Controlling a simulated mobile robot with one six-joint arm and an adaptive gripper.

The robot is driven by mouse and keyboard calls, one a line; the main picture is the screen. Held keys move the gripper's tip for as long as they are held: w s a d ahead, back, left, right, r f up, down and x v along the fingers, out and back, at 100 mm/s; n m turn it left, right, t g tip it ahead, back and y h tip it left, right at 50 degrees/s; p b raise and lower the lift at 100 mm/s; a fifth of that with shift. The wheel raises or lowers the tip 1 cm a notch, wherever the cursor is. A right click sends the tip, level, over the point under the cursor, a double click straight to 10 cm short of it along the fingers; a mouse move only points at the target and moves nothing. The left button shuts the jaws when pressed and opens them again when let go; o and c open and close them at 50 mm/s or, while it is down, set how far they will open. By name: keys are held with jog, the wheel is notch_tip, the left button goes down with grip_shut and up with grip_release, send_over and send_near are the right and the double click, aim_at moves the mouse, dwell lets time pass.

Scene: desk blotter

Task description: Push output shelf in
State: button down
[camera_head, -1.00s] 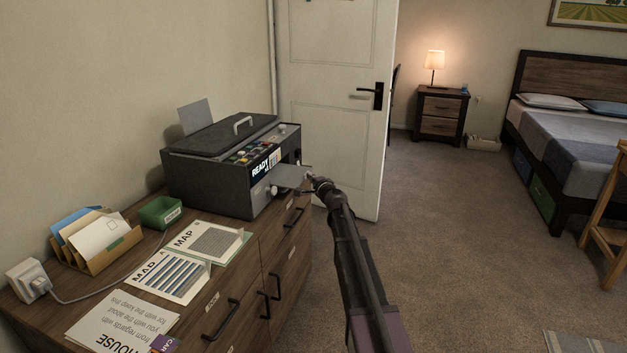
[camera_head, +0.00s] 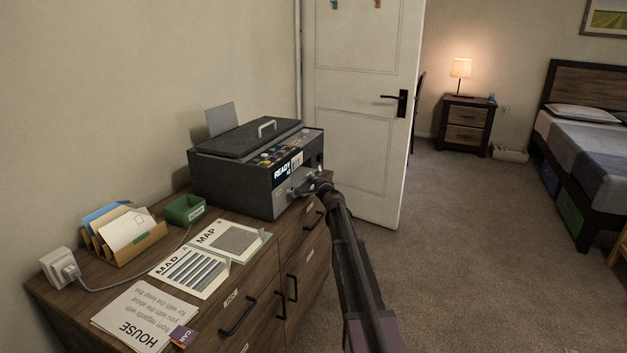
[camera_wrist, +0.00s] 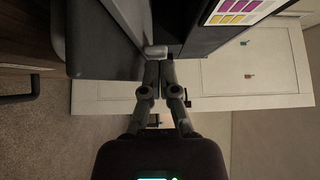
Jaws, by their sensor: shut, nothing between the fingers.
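The dark printer (camera_head: 232,172) stands on the wooden cabinet, its front panel reading "READY". Its grey output shelf (camera_head: 301,184) juts a short way out of the front, below that panel. My gripper (camera_head: 321,188) is at the shelf's outer end and partly hides it. In the wrist view the shelf seems to be the grey slab (camera_wrist: 104,48) at the upper left. There my gripper (camera_wrist: 159,68) is shut and empty, its fingertips by a small pale knob (camera_wrist: 155,51). I cannot tell whether they touch the shelf.
The cabinet top (camera_head: 150,255) holds map sheets (camera_head: 190,272), a green box (camera_head: 184,210), a letter holder (camera_head: 125,240) and a plug with a cord. An open white door (camera_head: 358,130) stands right behind the printer.

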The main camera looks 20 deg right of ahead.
jog(key=shift+d, duration=0.15)
jog(key=shift+s+d, duration=0.1)
jog(key=s+d, duration=0.2)
jog(key=s, duration=1)
jog(key=shift+s+d, duration=0.3)
jog(key=shift+d, duration=0.1)
